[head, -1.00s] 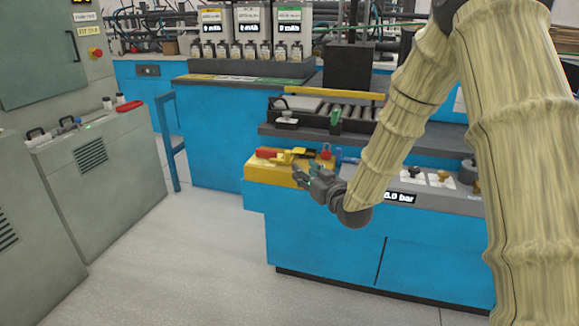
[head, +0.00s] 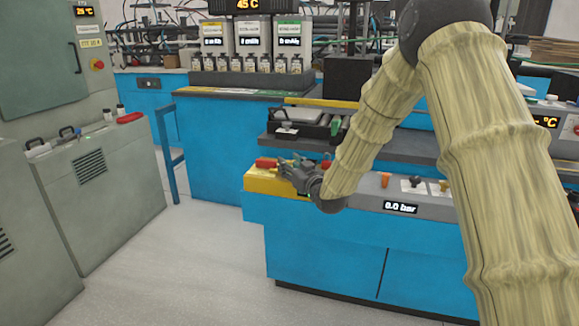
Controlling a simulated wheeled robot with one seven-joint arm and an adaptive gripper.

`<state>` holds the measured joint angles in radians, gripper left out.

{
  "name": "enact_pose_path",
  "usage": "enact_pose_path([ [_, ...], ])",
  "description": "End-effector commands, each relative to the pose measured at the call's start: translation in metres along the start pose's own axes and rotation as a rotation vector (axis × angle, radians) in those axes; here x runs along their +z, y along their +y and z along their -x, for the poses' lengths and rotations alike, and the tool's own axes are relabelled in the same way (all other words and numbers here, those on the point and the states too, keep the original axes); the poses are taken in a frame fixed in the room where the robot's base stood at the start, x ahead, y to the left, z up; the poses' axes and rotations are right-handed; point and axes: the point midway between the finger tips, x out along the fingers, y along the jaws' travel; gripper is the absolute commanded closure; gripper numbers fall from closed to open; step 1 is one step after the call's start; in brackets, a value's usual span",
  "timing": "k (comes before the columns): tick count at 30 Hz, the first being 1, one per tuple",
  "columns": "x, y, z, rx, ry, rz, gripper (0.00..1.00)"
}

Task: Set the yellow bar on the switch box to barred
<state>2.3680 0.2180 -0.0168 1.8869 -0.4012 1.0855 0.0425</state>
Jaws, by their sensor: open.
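The yellow switch box (head: 266,183) sits at the left end of the blue counter in the head view. A red part (head: 265,162) shows on its top left, and another small red part (head: 326,164) shows behind my wrist. The yellow bar is hidden behind my gripper, so I cannot tell its position. My gripper (head: 283,166) is open, over the top of the switch box and just right of the red part. I cannot tell whether its fingers touch the bar.
The blue counter (head: 320,255) carries a "0.0 bar" display (head: 400,207) and several knobs right of my wrist. A dark shelf (head: 290,133) stands behind the box. Grey cabinets (head: 100,200) are at left, with free floor (head: 200,255) between.

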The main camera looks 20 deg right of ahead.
Motion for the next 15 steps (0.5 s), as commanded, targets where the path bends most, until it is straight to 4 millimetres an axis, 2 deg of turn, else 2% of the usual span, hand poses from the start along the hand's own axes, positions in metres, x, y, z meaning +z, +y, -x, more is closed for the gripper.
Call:
enact_pose_path([
  [11, -0.0002, -0.0005, -0.006, 0.0, 0.0, 0.0, 0.6],
  [12, -0.0001, -0.0005, -0.006, 0.0, 0.0, 0.0, 0.61],
  [15, -0.0001, -0.0005, -0.0059, 0.0, 0.0, 0.0, 0.8],
])
